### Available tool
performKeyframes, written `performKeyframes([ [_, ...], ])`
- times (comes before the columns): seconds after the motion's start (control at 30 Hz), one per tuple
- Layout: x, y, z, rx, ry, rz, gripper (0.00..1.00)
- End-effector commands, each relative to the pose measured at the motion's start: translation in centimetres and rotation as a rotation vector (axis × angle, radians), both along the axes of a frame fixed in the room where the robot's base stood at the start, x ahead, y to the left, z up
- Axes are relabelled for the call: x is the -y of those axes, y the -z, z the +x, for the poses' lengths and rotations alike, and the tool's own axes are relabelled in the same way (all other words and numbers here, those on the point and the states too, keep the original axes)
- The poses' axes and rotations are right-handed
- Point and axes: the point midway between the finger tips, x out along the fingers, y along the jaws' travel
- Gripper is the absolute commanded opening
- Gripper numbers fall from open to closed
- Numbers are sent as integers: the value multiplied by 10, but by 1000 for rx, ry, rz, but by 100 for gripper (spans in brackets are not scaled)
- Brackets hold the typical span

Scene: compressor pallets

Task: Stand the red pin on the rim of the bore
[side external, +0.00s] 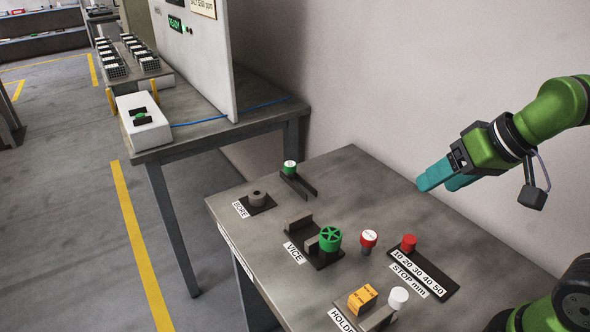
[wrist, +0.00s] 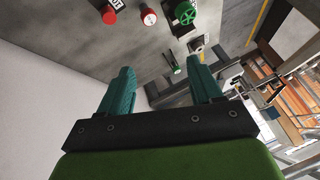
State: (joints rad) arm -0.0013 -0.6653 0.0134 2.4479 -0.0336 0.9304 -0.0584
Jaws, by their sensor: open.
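The bore (side external: 258,198) is a short grey cylinder with a dark hole in its top, on a dark plate behind the BORE label. A red upright pin with a white top (side external: 368,239) stands between the vice and the stop scale. It also shows in the wrist view (wrist: 149,17). A plain red cylinder (side external: 409,243) stands at the far end of the stop scale; I cannot tell for certain which is the task's pin. My gripper (side external: 440,181) is open and empty, high above the right back of the table. Its two teal fingers (wrist: 161,75) are apart in the wrist view.
The vice (side external: 299,224) with its green wheel (side external: 330,238) stands between bore and red pin. An orange block (side external: 362,299) and white-capped piece (side external: 398,298) are in front. The wall borders the table's back.

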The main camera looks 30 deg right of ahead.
Motion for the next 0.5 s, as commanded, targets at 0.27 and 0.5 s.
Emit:
performKeyframes([
  [0.27, 1, -2, -11, 51, 67, 63, 70],
  [0.5, 1, -2, -10, 50, 64, 60, 70],
])
